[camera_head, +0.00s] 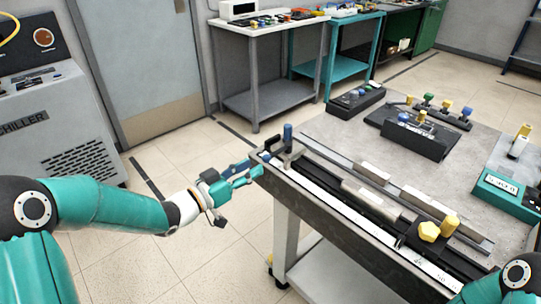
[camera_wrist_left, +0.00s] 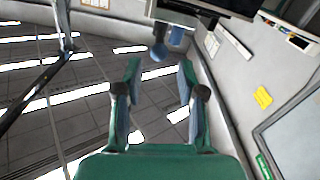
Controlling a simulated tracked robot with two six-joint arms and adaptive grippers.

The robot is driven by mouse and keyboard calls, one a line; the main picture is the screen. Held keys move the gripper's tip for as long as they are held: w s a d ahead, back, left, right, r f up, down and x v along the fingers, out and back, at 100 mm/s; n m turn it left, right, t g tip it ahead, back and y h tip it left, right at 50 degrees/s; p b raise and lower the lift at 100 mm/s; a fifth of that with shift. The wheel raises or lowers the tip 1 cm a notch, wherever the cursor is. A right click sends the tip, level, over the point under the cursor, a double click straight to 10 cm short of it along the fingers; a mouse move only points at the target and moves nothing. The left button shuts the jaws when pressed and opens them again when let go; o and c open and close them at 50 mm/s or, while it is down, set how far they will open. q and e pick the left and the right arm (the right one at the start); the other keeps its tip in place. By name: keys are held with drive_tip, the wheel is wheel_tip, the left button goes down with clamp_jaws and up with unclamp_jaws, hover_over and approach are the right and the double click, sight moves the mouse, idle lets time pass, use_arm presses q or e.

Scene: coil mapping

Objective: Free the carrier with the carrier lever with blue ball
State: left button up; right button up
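A long rail bench (camera_head: 340,190) runs along the near edge of the table. At its far left end stands a dark block (camera_head: 284,150) with an upright blue knob (camera_head: 288,131). A small blue ball (camera_head: 265,156) sits low beside it; in the left wrist view the blue ball (camera_wrist_left: 158,51) lies just beyond my fingertips. My left gripper (camera_head: 252,171) is at this end of the bench, its fingers pointing toward the ball; the left wrist view shows the fingers (camera_wrist_left: 158,72) apart with nothing between them. My right gripper is out of frame.
A carrier with yellow knobs (camera_head: 429,231) stands at the near right end of the rail, with a metal cylinder (camera_head: 368,200) left of it. Black and teal instruments lie behind on the grey tabletop (camera_head: 345,133). Open floor (camera_head: 240,245) lies left of the table.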

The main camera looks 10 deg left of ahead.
sight(271, 154)
use_arm(q)
drive_tip(key=x, duration=0.8)
clamp_jaws()
